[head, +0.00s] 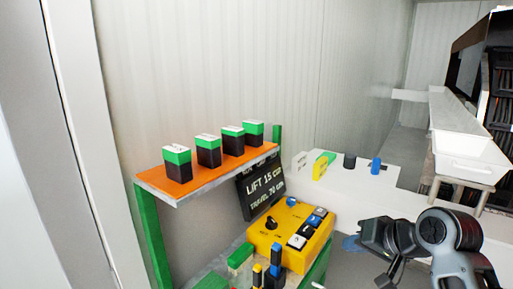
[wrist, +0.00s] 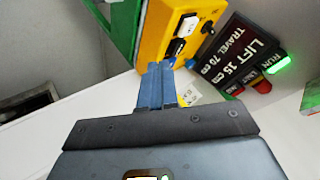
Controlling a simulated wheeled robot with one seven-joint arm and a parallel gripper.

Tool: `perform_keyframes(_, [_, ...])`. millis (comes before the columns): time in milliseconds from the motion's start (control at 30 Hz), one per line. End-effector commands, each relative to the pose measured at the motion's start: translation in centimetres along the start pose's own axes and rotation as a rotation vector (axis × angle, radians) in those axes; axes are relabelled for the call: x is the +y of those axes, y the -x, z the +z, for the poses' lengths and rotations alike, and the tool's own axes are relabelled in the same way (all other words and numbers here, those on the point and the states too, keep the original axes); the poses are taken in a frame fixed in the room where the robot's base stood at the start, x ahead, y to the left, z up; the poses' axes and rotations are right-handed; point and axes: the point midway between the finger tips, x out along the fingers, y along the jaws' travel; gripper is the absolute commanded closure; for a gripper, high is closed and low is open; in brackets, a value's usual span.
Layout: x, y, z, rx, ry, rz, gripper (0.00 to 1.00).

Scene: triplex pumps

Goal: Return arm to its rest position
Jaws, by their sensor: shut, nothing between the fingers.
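My arm (head: 450,235) shows at the right of the head view, bent, with its dark wrist pointing left. My gripper (head: 352,243) is at its end, near the right side of the yellow control box (head: 290,232). In the wrist view my gripper (wrist: 158,78) has its blue fingers together with nothing between them. The yellow box also shows in the wrist view (wrist: 160,25), beyond the fingertips. I cannot tell the exact gap between the fingers and the box.
An orange shelf (head: 150,182) on green posts holds several black and green blocks (head: 208,150). A display panel (head: 262,185) stands behind the box. A white table (head: 380,172) carries small coloured parts. A white tray (head: 468,155) stands at the right. The wall is close behind the shelf.

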Motion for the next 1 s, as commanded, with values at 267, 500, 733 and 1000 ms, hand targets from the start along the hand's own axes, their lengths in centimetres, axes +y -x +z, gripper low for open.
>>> perform_keyframes(267, [0.8,-1.2,3.8,0.044,-0.014,-0.011,1.0])
perform_keyframes(500, [1.9,-2.0,9.3,0.111,-0.028,-0.013,1.0])
perform_keyframes(733, [3.9,-0.9,17.6,0.219,-0.025,0.016,1.0])
perform_keyframes(1000, [6.1,3.8,26.2,0.341,0.028,0.084,1.0])
